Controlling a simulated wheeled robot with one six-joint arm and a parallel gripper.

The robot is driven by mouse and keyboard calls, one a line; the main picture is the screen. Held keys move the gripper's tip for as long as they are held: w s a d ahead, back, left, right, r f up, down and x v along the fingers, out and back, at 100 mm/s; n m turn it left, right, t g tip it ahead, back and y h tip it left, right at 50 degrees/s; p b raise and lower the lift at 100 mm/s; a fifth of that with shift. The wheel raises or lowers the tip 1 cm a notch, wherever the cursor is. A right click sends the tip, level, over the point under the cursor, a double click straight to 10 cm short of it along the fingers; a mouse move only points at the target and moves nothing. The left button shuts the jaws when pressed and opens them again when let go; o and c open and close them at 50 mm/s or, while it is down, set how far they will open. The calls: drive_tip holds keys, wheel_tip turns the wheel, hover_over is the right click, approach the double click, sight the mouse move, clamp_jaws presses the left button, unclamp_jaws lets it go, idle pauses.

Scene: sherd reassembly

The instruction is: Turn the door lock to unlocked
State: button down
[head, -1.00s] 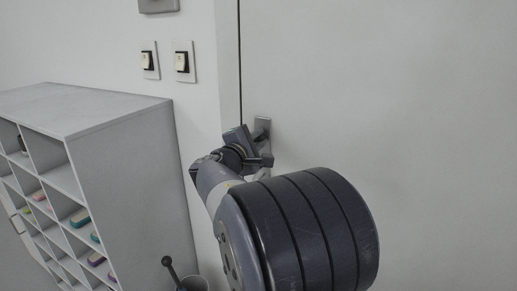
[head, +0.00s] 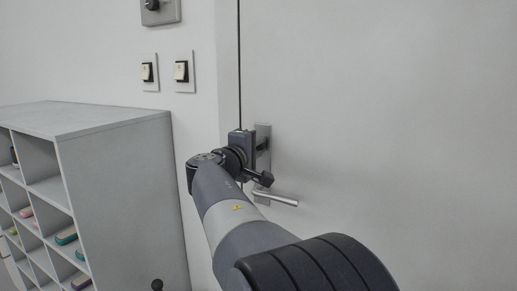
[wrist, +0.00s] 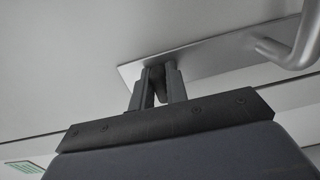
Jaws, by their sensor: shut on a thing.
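The door lock's small dark turn piece (wrist: 158,88) sits on a metal plate (wrist: 205,55) on the door, in the wrist view. My gripper (wrist: 158,71) is shut on it, one finger on each side. In the head view my gripper (head: 261,147) is against the upper part of the plate (head: 265,131), and my wrist hides the turn piece. Whether the lock stands locked or unlocked cannot be told. The lever handle (head: 276,197) sticks out to the right below my gripper; it also shows in the wrist view (wrist: 292,50).
The pale door (head: 400,110) fills the right side; its edge gap runs just left of the plate. Two light switches (head: 148,72) and a round-knobbed wall box (head: 160,10) are on the wall. A grey cubby shelf (head: 125,190) with small coloured items stands at left.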

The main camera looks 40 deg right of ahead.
drive_tip(key=shift+r, duration=0.3)
drive_tip(key=c, duration=1.8)
unclamp_jaws()
drive_tip(key=o, duration=0.4)
drive_tip(key=shift+f, duration=0.15)
drive_tip(key=shift+a, duration=0.15)
drive_tip(key=v, duration=1)
drive_tip(key=shift+s+a, duration=0.15)
drive_tip(key=shift+a, duration=0.1)
